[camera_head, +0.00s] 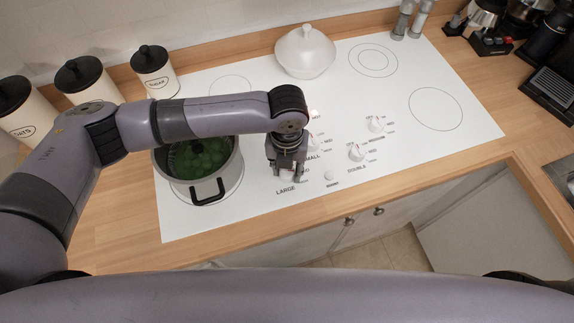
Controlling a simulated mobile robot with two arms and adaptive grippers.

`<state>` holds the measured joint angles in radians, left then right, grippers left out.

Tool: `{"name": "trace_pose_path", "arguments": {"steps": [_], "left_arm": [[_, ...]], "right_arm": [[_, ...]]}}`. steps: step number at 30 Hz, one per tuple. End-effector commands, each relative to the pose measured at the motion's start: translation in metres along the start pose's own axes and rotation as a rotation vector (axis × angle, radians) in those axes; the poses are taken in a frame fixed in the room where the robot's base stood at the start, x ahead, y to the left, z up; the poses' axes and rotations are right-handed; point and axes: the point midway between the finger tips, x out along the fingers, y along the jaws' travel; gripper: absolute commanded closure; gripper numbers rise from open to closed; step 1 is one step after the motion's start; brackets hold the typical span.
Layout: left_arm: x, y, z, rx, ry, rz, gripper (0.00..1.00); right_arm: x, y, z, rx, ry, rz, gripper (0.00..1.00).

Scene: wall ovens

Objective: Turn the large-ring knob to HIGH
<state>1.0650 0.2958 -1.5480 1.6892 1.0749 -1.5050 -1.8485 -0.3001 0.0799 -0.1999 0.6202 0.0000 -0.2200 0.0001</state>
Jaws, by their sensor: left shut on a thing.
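The large-ring knob (287,176) is a white knob at the front of the white cooktop, just above the word LARGE. My left gripper (286,170) points down over it and is shut on it. The fingers hide most of the knob, so I cannot read its setting. My right gripper is not in view.
Other knobs, at DOUBLE (357,152) and MEDIUM (376,124), stand to the right. A pot with green contents (200,160) sits left of the gripper, below my forearm. A lidded white dish (304,52) stands at the back. The cooktop's right side (462,128) is clear.

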Motion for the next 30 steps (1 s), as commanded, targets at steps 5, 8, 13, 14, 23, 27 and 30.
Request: {"name": "trace_pose_path", "arguments": {"steps": [5, 8, 13, 14, 23, 27, 30], "left_arm": [[-0.0013, -0.0006, 0.0006, 0.144, -0.001, -0.002, 0.96], [-0.0013, -0.0006, 0.0006, 0.211, -0.001, -0.002, 0.96], [-0.0012, -0.0006, 0.0005, 0.297, -0.001, -0.002, 0.96], [-0.0012, -0.0005, 0.0006, 0.31, -0.001, -0.002, 0.96], [-0.0011, -0.0003, 0.0005, 0.372, -0.001, -0.001, 0.96], [-0.001, -0.0003, 0.0005, 0.378, -0.001, -0.001, 0.96], [-0.001, -0.0003, 0.0005, 0.378, -0.001, 0.0, 0.96]], "right_arm": [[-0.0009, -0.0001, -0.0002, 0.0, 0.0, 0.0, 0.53], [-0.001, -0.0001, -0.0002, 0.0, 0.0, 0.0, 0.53], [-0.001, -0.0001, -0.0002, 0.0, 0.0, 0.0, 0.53], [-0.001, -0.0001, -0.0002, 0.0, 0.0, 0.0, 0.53], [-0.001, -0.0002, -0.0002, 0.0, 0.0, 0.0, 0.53], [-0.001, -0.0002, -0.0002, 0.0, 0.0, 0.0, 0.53], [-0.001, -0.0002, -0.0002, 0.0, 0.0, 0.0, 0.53]]}}
